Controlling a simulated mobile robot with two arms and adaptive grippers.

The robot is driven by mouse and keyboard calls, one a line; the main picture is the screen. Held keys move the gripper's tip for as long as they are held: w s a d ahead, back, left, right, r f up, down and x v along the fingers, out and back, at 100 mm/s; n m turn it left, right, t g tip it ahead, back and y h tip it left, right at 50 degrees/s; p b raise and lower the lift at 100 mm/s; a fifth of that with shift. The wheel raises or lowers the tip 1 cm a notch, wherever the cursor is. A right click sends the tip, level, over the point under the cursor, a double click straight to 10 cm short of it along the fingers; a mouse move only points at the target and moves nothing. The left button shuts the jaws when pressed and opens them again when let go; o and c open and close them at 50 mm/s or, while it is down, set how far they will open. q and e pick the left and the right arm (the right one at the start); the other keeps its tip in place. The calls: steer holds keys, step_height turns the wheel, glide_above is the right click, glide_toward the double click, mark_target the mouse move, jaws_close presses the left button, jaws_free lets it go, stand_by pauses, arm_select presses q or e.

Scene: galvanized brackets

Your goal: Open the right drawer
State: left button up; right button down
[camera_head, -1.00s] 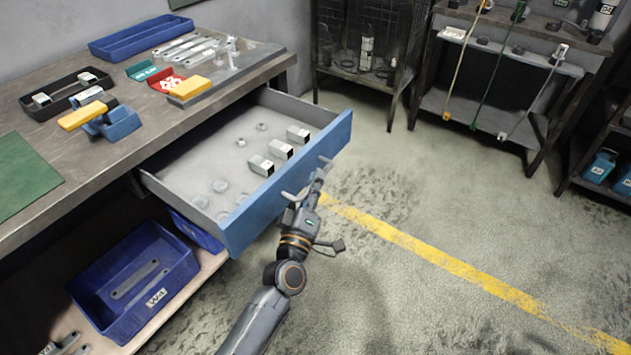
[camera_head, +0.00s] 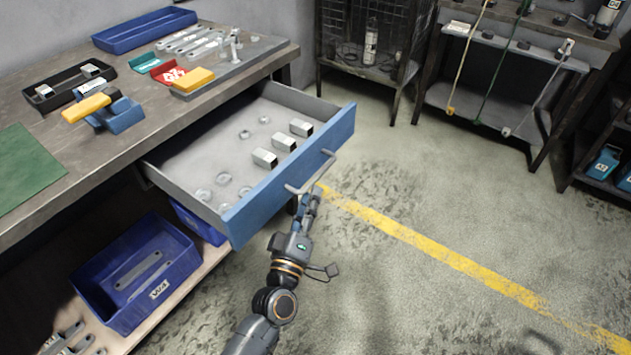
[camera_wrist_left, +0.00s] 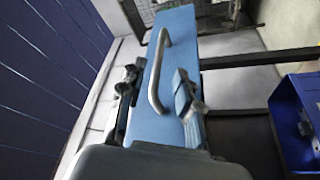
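The drawer with the blue front (camera_head: 255,210) stands pulled well out from under the workbench. Its bent grey handle (camera_head: 314,176) is on the outer face. Several small metal brackets and round pieces lie inside. My left gripper (camera_head: 308,203) is just below and in front of the handle. In the left wrist view the fingers (camera_wrist_left: 158,88) are spread apart, with the blue front (camera_wrist_left: 180,45) and handle (camera_wrist_left: 157,75) showing between them; the gripper appears clear of the handle. My right gripper is not in view.
The workbench (camera_head: 150,150) carries trays, tools and a green mat (camera_head: 25,170). A blue bin (camera_head: 165,262) with metal strips sits on the lower shelf. Open floor with a yellow line (camera_head: 430,255) lies to the right. Shelving (camera_head: 545,65) stands at the back.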

arm_select(q)
steer(key=v, duration=0.5)
steer(key=shift+s, duration=0.15)
